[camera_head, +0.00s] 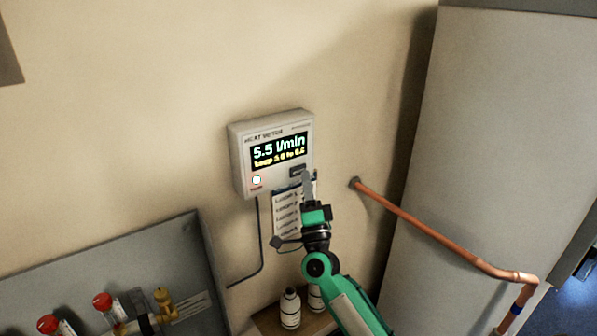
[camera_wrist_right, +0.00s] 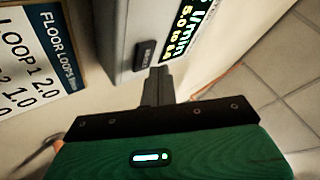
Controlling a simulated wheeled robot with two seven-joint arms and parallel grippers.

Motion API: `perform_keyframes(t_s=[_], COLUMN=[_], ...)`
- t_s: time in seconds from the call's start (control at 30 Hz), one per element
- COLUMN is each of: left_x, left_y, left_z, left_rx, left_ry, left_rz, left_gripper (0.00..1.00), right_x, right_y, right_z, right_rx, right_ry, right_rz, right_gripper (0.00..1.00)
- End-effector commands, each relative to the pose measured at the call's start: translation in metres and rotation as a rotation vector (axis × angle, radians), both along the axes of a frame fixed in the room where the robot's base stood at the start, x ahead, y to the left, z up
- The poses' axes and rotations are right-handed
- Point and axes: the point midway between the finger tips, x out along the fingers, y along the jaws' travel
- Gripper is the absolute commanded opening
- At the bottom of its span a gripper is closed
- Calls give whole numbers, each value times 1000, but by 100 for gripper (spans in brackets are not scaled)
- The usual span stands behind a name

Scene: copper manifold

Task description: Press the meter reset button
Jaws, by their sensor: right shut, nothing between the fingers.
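The heat meter (camera_head: 272,153) is a pale box on the wall. Its lit display (camera_head: 279,150) reads 5.5 l/min, with a smaller yellow line below. A dark rectangular button (camera_head: 297,171) sits at the lower right of its face and also shows in the right wrist view (camera_wrist_right: 145,53); its label is unreadable. A round pale light (camera_head: 257,181) glows at the lower left. My right gripper (camera_head: 308,176) is shut and empty, its fingertips (camera_wrist_right: 158,73) close beside the button. I cannot tell whether they touch it. My left gripper is out of view.
A floor loops card (camera_wrist_right: 38,55) hangs below the meter. A cable (camera_head: 259,235) runs down the wall. A copper pipe (camera_head: 430,232) and a large grey cylinder (camera_head: 490,130) stand right. White bottles (camera_head: 290,308) stand below; red-capped valves (camera_head: 102,300) are at lower left.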

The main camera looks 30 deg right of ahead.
Motion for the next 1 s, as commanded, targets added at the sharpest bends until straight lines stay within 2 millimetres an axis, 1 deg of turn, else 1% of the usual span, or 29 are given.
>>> perform_keyframes(t_s=[0.4, 0.7, 1.0], left_x=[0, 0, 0], left_y=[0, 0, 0], left_z=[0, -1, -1], left_rx=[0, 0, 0], left_ry=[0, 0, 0], left_rz=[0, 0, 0], left_gripper=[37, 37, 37], right_x=[0, 8, 8], right_y=[0, 1, 1], right_z=[0, 0, 0], right_rx=[0, 1, 0], right_ry=[0, 0, 0], right_rz=[0, 1, 0], right_gripper=[0, 0, 0])
